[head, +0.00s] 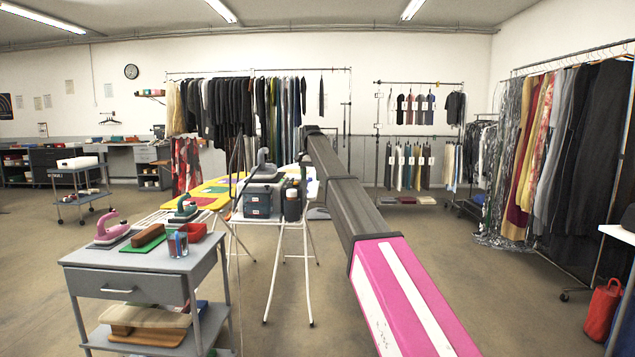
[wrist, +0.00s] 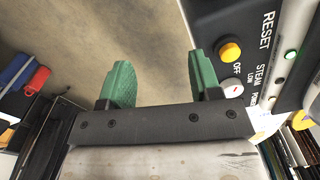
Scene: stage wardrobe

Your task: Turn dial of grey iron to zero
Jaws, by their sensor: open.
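A grey iron (head: 264,170) stands on a dark steam station (head: 258,198) in the middle of the head view. In the wrist view, a black control panel (wrist: 215,22) at the upper right carries printed words such as RESET, OFF and STEAM LOW. A small white dial (wrist: 232,88) with a red mark sits beside the word OFF. A yellow button (wrist: 230,51) is above it. I cannot tell for sure that this panel belongs to the grey iron. My gripper (wrist: 160,70) is open and empty, its right green finger just left of the dial, with no clear contact.
A pink iron (head: 110,229) and a teal-handled iron (head: 183,208) stand at the left. A grey cart (head: 140,265) is in the left foreground. Clothes racks line the back and right. A red bag (head: 602,308) is on the floor, which is open at the centre right.

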